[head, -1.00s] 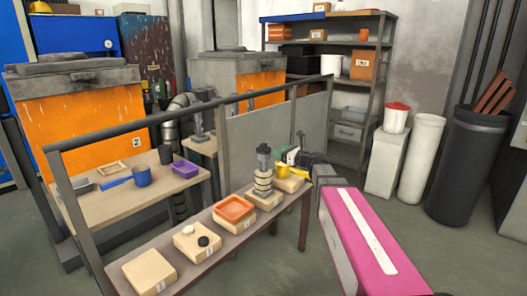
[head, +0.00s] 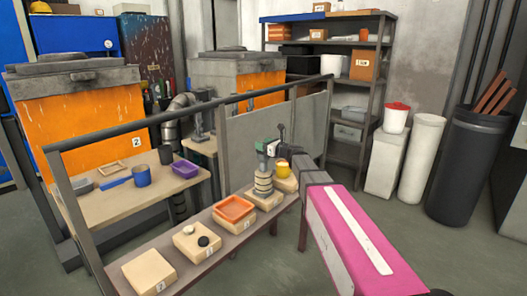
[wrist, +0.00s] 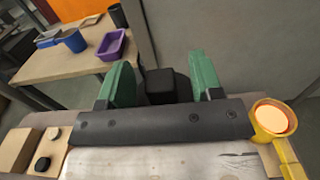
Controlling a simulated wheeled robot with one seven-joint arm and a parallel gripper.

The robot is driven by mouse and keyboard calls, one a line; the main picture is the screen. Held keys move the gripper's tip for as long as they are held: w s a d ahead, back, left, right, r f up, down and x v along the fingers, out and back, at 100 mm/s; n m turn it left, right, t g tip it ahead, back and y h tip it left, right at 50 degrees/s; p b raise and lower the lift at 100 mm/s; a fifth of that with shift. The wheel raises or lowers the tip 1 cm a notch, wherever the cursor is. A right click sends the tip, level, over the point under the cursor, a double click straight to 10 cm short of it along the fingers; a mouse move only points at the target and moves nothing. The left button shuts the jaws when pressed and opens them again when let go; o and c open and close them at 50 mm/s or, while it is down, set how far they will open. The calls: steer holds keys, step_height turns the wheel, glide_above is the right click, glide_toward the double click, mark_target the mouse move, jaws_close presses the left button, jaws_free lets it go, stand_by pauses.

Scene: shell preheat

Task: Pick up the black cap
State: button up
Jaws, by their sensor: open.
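A dark, block-like cap (wrist: 159,86) tops the pale ringed stack (head: 263,185), which stands on a wooden block on the narrow bench. In the wrist view it lies between the two green fingers of my gripper (wrist: 160,84), with gaps at both sides. In the head view my gripper (head: 268,150) is at the top of the stack and hides much of the cap. The jaws are open. A small round black disc (head: 203,241) also lies on a wooden block nearer the front; it shows in the wrist view (wrist: 42,164), left of my gripper.
A yellow cup with a handle (wrist: 272,118) stands close right of my gripper. An orange tray (head: 234,208) sits in front of the stack. A rail (head: 200,105) and grey panel run behind the bench. A purple bin (head: 185,169) and blue cup stand on the table beyond.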

steer(key=shift+a, duration=0.15)
steer(key=c, duration=1)
steer(key=shift+r, duration=0.1)
